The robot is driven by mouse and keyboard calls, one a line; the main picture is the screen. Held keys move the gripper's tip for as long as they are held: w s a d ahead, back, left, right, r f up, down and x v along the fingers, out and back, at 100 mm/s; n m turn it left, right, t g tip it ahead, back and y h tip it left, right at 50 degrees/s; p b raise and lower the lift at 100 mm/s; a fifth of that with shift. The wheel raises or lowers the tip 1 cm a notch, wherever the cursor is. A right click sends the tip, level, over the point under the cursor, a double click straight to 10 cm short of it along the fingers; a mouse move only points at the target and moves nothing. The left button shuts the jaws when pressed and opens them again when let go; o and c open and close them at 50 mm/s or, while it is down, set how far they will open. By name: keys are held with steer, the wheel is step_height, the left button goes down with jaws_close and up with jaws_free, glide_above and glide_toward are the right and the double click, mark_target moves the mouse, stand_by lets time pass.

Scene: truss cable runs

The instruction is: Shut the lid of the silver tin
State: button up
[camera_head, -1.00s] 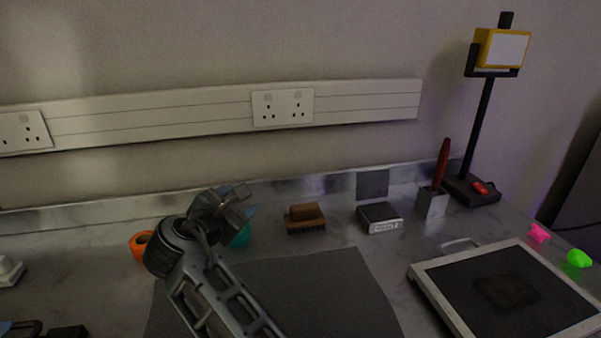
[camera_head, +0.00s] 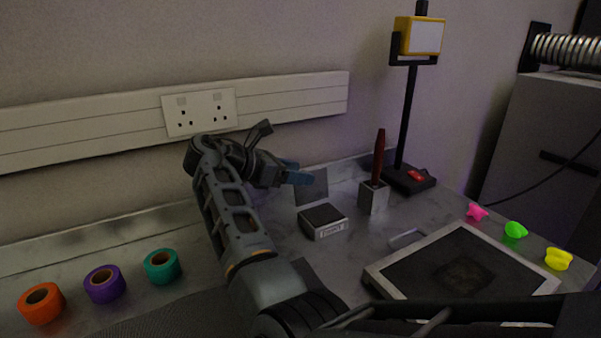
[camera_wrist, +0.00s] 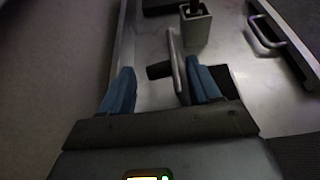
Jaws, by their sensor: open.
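The silver tin (camera_head: 327,230) stands on the worktop, with a dark inside and a pale label on its front. Its lid (camera_head: 312,188) stands up, open, at the tin's back edge. My gripper (camera_head: 297,172) is open, with blue fingertips just left of and above the lid. In the wrist view, my gripper (camera_wrist: 162,90) has its two blue fingers apart. The raised lid (camera_wrist: 176,62) shows there almost edge-on between them, nearer the right finger. That finger hides part of the tin (camera_wrist: 221,77). I cannot tell whether a finger touches the lid.
A metal holder (camera_head: 373,197) with a red-handled tool stands right of the tin, before a lamp (camera_head: 408,177). A framed dark panel (camera_head: 374,279) with a handle lies front right. Orange, purple and teal tape rolls (camera_head: 162,267) sit left. The wall is close behind.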

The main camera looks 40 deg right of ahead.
steer(key=shift+x, duration=0.8)
steer(key=shift+c, duration=0.3)
jaws_close()
